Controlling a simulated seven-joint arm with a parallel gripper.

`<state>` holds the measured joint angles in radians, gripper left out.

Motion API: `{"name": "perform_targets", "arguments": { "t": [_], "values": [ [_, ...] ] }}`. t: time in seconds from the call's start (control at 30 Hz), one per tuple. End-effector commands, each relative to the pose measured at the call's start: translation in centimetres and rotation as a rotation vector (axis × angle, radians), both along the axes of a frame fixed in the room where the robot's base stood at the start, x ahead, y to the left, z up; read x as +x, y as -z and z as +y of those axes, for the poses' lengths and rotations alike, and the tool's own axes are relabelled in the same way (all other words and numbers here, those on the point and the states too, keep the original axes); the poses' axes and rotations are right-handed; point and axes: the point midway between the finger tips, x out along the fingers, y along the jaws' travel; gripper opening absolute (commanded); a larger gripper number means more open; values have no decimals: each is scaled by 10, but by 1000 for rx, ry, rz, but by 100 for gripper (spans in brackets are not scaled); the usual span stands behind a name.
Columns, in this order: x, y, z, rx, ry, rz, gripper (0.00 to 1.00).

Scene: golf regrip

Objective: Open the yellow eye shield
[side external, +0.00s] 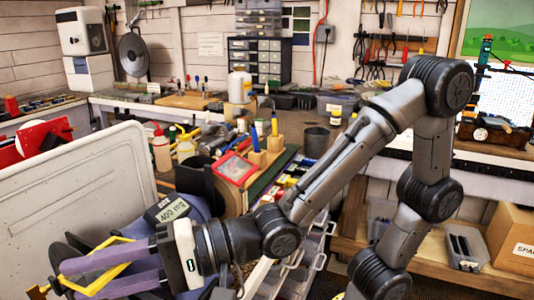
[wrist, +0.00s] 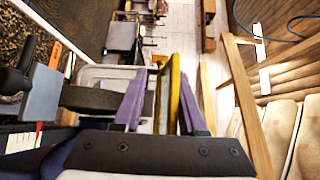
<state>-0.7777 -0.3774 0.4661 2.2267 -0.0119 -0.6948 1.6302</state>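The yellow eye shield (side external: 112,243) shows as a thin bent yellow frame at the lower left of the side view, around the far part of my gripper (side external: 72,283). In the wrist view, the yellow eye shield (wrist: 174,90) stands as an upright strip between the two purple fingers of my gripper (wrist: 161,85). The fingers are apart. A gap shows on the strip's left, and the right finger looks close to it. I cannot tell whether it touches. The shield's mounting is mostly hidden behind my gripper.
A dark block with a white label (side external: 172,208) sits just behind my gripper. A large pale panel (side external: 75,210) stands at left. A cluttered bench with bottles, a red-framed tray (side external: 236,168) and a wooden tool block (side external: 265,150) lies beyond. A wooden frame (wrist: 250,110) rises at right in the wrist view.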

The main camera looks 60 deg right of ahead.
Motion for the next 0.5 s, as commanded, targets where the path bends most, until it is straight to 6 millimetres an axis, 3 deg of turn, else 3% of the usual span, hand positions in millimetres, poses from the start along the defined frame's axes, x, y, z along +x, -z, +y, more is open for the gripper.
{"name": "perform_targets", "arguments": {
  "t": [0.5],
  "values": [
    [2, 15, 0, -5, 0, -312, 40]
  ]
}}
